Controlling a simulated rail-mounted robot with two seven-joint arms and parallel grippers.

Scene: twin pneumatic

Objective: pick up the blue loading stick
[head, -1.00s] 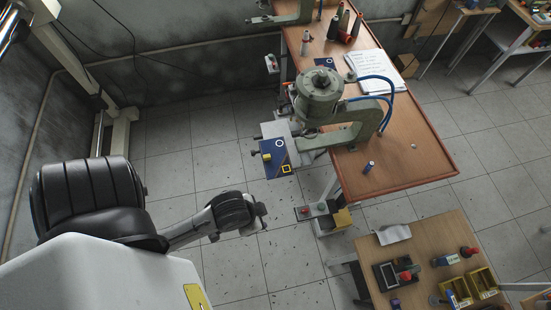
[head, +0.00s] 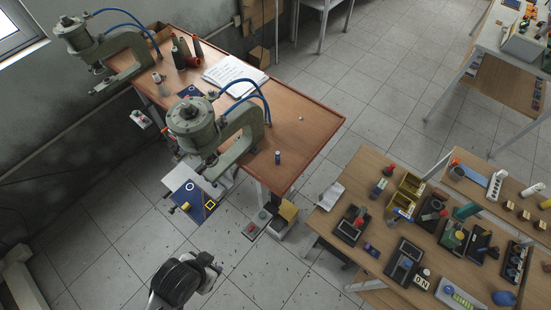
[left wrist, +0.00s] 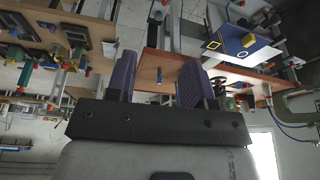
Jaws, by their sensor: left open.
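The blue loading stick (head: 277,157) stands as a small dark-blue cylinder near the front edge of the brown press table (head: 310,140), right of the front press. In the left wrist view a small blue upright shape, apparently the stick (left wrist: 159,76), shows in the gap between my fingers, some way beyond them. My left gripper (head: 210,266) is over the floor in front of the table, well apart from the stick. Its two purple fingers are spread and empty in the left wrist view (left wrist: 158,62). My right gripper is not in view.
A green-grey press (head: 195,125) with blue hoses stands left of the stick, with a blue plate (head: 195,200) at its front. A control box (head: 257,222) is below the table edge. A crowded wooden bench (head: 380,215) is at right. The tabletop around the stick is clear.

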